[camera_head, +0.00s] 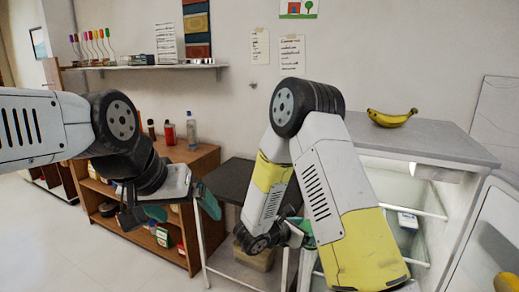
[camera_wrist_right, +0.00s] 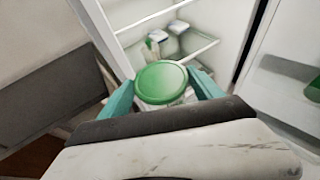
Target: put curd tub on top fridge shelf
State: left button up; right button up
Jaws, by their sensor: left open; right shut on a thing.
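The curd tub (camera_wrist_right: 162,80) has a round green lid and sits between the teal fingers of my right gripper (camera_wrist_right: 161,92), which is shut on it. In the head view my right gripper (camera_head: 292,232) is partly hidden behind my arm, and I cannot make out the tub there. The fridge (camera_head: 425,143) stands open at the right. Its glass shelves with white edges (camera_wrist_right: 203,50) show beyond the tub in the wrist view. My left gripper (camera_head: 180,209) is open and empty, away from the fridge, in front of the wooden shelf unit.
A banana (camera_head: 391,118) lies on the fridge top. Small cartons (camera_wrist_right: 178,29) stand inside the fridge, and a white-and-blue pack (camera_head: 407,220) shows on a shelf. The open fridge door (camera_head: 488,240) is at the right. A dark table (camera_head: 232,180) stands left of the fridge.

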jog(key=shift+w+d+r+t, duration=0.1)
jog(key=shift+w+r+t, duration=0.15)
jog(key=shift+r+t, duration=0.05)
jog(key=r+n+y, duration=0.1)
jog(key=w+r+n+t+y, duration=0.1)
jog(key=r, duration=0.1)
jog(key=w+r+n+t, duration=0.1)
jog(key=r, duration=0.1)
jog(key=shift+w+d+r+y, duration=0.1)
jog(key=shift+d+r+y, duration=0.15)
jog(key=shift+y, duration=0.15)
jog(key=shift+s+a+r+n+t+y, duration=0.15)
jog(key=shift+r+n+t+y, duration=0.2)
jog(key=shift+r+n+y, duration=0.4)
jog(key=shift+s+a+r+n+t+y, duration=0.1)
jog(key=shift+r+n+t+y, duration=0.3)
jog(key=shift+r, duration=0.6)
jog(key=shift+s+a+r+n+t+y, duration=0.15)
jog(key=shift+r+n+t+y, duration=0.1)
jog(key=shift+r+n+y, duration=0.5)
jog(key=shift+w+d, duration=0.1)
